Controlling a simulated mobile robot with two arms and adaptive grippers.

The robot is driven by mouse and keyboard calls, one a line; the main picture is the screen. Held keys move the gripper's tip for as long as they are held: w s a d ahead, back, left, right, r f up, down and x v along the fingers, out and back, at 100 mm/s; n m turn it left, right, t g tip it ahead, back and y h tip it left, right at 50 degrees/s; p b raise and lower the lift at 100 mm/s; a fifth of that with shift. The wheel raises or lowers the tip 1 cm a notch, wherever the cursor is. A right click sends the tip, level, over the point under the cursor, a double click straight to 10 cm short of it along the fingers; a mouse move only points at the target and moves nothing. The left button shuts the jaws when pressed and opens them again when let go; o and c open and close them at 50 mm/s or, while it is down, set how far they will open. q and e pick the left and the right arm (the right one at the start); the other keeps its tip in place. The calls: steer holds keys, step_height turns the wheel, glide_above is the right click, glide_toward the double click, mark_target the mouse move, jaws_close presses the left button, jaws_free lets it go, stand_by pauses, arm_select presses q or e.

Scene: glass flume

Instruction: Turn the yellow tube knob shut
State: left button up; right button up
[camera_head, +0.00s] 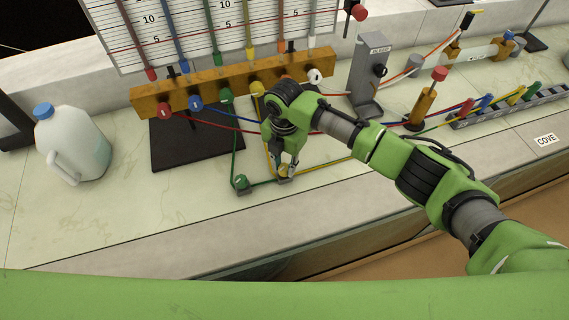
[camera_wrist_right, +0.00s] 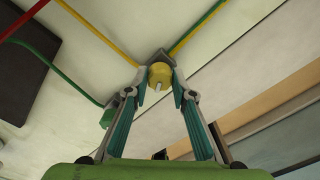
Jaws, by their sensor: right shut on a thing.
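The yellow tube knob (camera_head: 286,171) sits on the yellow tube near the front edge of the counter. In the right wrist view the yellow knob (camera_wrist_right: 159,74) is between my fingertips, with a pale pointer on its face. My right gripper (camera_head: 287,169) reaches down from above and is shut on the knob; it also shows in the right wrist view (camera_wrist_right: 160,84). The fingers hide part of the knob in the head view. The yellow tube (camera_wrist_right: 110,40) runs to the knob's grey mount. My left gripper is not in view.
A green knob (camera_head: 240,182) stands just left of the yellow one. A wooden manifold (camera_head: 190,92) with coloured knobs and tubes is behind. A white jug (camera_head: 72,145) stands at the left. A grey stand (camera_head: 369,78) and a rack (camera_head: 509,105) are at the right.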

mark_target(284, 167)
stand_by(0.5)
steer(key=o, duration=1.1)
step_height(284, 167, up, 12)
